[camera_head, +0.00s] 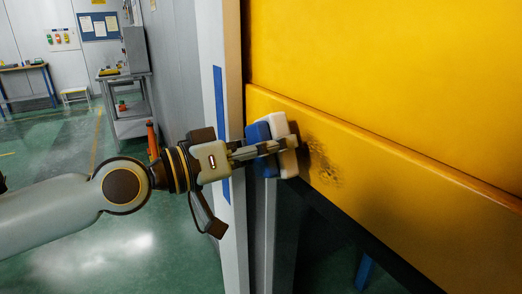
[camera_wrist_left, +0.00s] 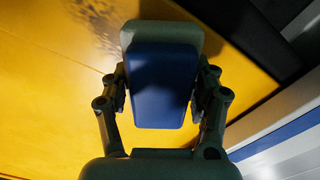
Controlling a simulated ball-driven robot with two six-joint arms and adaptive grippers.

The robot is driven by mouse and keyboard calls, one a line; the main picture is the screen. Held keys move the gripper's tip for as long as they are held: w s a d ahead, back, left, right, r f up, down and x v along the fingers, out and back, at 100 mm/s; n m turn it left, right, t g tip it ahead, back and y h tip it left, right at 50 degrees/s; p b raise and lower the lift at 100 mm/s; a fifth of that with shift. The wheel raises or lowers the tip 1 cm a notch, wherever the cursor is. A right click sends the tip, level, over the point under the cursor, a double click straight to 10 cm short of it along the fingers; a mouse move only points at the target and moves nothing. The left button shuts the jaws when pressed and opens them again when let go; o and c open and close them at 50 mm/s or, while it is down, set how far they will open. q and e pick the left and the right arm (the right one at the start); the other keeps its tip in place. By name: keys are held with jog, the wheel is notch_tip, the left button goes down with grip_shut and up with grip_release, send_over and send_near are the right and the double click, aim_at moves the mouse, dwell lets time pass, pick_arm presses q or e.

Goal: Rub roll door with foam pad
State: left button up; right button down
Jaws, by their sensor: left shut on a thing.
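The yellow roll door (camera_head: 400,90) fills the right of the head view and the left of the left wrist view (camera_wrist_left: 40,90). A dark smudge (camera_head: 322,165) marks its lower panel, just right of the pad; it also shows at the top of the left wrist view (camera_wrist_left: 105,25). My left gripper (camera_head: 268,149) is shut on the foam pad (camera_head: 285,140), which has a blue back (camera_wrist_left: 163,85) and a pale face. The pale face is turned to the door's lower panel near its left end. I cannot tell whether it touches. My right gripper is not in view.
A white door frame post with a blue strip (camera_head: 221,120) stands just behind my left gripper. A dark gap lies under the door's lower edge.

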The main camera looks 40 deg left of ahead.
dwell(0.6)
pick_arm(q)
jog(key=shift+w+d, duration=0.15)
jog(key=shift+w, duration=0.3)
jog(key=shift+w+d+b, duration=0.25)
jog(key=shift+w+b, duration=0.1)
jog(key=shift+w, duration=0.15)
